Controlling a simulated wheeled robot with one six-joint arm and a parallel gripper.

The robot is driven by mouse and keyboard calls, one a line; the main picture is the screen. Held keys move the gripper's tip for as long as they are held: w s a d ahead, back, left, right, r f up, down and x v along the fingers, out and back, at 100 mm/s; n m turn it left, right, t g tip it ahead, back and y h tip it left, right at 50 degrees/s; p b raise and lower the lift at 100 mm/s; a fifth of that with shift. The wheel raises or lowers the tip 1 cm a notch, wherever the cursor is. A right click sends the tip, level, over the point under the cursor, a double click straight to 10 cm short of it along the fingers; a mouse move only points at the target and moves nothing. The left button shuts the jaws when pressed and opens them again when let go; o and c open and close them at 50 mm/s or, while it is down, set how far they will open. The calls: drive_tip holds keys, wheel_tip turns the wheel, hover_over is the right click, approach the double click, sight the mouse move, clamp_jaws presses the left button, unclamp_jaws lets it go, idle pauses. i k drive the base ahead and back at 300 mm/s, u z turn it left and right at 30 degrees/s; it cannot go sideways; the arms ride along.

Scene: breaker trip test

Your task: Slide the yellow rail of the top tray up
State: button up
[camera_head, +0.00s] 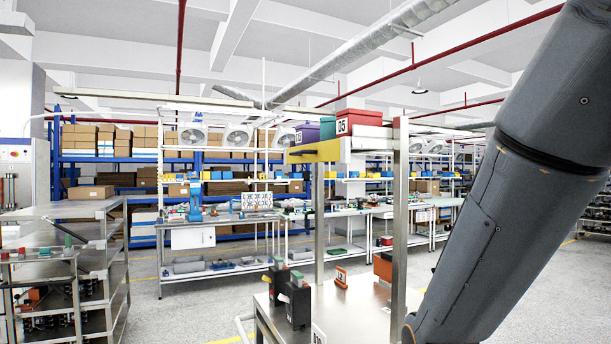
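The yellow rail (327,151) is on the front of the top tray, high on the metal rack near the picture's middle. It looks like a short bright bar with a dark part at its left end. The white piece (371,143) to its right belongs to the same level. A purple bin (307,133), a green bin (327,128) and a red bin (358,118) marked 05 stand above the rail. My arm crosses the right side, apart from the rail in the picture. My gripper is out of view.
Metal posts (400,215) hold up the rack. On the steel table (350,318) below are dark breaker-like devices (298,300), a small orange item (341,278) and an orange-red box (383,265). A steel cart (100,235) stands left. Grey floor (190,310) is clear between.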

sight(327, 151)
drive_tip(key=k, duration=0.5)
drive_tip(key=u, duration=1)
drive_tip(key=i, duration=1.05)
drive_tip(key=z, duration=0.8)
